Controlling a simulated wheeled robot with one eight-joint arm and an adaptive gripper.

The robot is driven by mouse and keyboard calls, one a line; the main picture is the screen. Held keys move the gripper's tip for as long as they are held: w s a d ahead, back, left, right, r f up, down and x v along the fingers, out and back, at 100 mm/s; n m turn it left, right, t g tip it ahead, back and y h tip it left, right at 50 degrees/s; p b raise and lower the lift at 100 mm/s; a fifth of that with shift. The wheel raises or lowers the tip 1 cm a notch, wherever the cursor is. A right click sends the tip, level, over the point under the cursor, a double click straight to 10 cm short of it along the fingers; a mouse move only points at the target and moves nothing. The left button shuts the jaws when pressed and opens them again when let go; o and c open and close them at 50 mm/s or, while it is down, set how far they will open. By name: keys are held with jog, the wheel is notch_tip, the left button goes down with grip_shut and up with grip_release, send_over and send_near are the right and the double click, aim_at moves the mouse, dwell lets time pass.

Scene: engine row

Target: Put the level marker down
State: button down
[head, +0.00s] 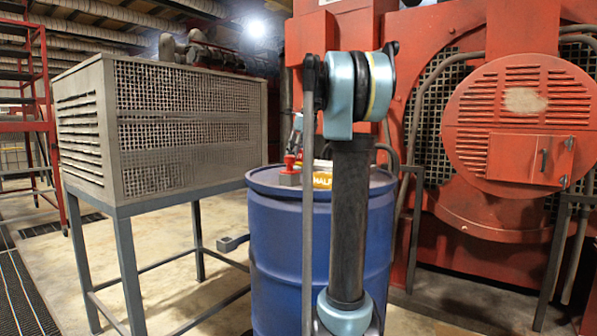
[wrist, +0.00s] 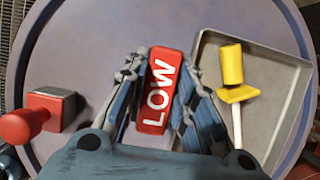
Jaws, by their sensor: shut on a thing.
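The level marker is a block with a red face reading "LOW" (wrist: 158,92) in the wrist view. In the head view an orange-yellow face with lettering like "HALF" (head: 322,180) shows at the drum top, partly behind my arm. My gripper (wrist: 160,75) is shut on the marker, one finger along each side. The marker is over the top of the blue drum (head: 276,240), whose lid (wrist: 100,45) fills most of the wrist view. I cannot tell whether the marker touches the lid. My arm hides most of the gripper in the head view.
On the lid, a grey tray (wrist: 275,133) holds a yellow tool with a pale rod (wrist: 232,65), right of the marker. A grey block with a red knob (wrist: 45,112) sits left. A vented cabinet (head: 160,130) stands left of the drum, red machinery (head: 520,120) behind right.

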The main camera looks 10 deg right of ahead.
jog(key=shift+f, duration=2.85)
jog(key=c, duration=1.3)
grip_release()
jog(key=v, duration=1.2)
jog(key=shift+a, duration=0.1)
